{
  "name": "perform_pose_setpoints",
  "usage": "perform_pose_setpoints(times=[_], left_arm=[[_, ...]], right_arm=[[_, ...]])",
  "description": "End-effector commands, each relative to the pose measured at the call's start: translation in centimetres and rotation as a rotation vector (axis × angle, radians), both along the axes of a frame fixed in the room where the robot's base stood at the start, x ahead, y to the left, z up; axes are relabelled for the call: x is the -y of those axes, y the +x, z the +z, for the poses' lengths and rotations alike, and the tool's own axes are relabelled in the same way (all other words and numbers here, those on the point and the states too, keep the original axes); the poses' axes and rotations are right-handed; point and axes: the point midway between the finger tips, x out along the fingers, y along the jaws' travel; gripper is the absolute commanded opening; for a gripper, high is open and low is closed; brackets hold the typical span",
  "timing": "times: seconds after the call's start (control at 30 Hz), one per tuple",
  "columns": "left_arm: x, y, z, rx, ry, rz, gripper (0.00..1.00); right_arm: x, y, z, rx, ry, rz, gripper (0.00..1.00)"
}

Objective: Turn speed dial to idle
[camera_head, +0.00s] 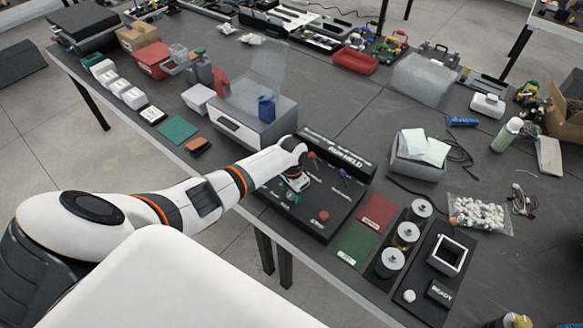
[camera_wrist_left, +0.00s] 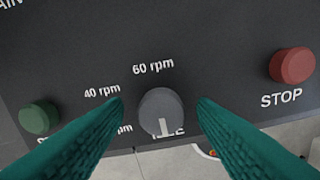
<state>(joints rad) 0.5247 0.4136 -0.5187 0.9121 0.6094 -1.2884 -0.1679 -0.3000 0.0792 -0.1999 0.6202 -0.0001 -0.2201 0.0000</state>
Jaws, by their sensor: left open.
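The grey speed dial (camera_wrist_left: 161,110) sits on a dark control panel (camera_wrist_left: 215,45), which also shows in the head view (camera_head: 322,190). Labels read "40 rpm" at its upper left and "60 rpm" above it. A label at the lower left is partly hidden, and one at the lower right shows only its last letters. A white mark shows on the dial's lower part. My left gripper (camera_head: 294,184) is over the panel. In the left wrist view its teal fingers (camera_wrist_left: 160,125) are open, one on each side of the dial, with gaps visible. My right gripper is not in view.
A red STOP button (camera_wrist_left: 292,65) is right of the dial and a green button (camera_wrist_left: 40,116) is left. Red (camera_head: 377,213) and green (camera_head: 355,244) pads lie beside the panel. A grey machine (camera_head: 255,120) stands behind my left forearm.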

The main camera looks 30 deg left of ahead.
Motion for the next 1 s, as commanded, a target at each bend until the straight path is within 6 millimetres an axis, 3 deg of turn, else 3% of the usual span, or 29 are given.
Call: perform_pose_setpoints(times=[0.23,0.7,1.0], left_arm=[[0.0,0.0,1.2,0.002,-0.002,-0.001,0.52],[0.0,0.0,9.5,0.004,0.0,-0.001,0.52],[0.0,0.0,12.0,0.001,0.0,0.0,0.52]], right_arm=[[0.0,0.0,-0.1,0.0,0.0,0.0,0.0],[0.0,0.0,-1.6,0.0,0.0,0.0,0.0],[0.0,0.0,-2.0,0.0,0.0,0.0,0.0]])
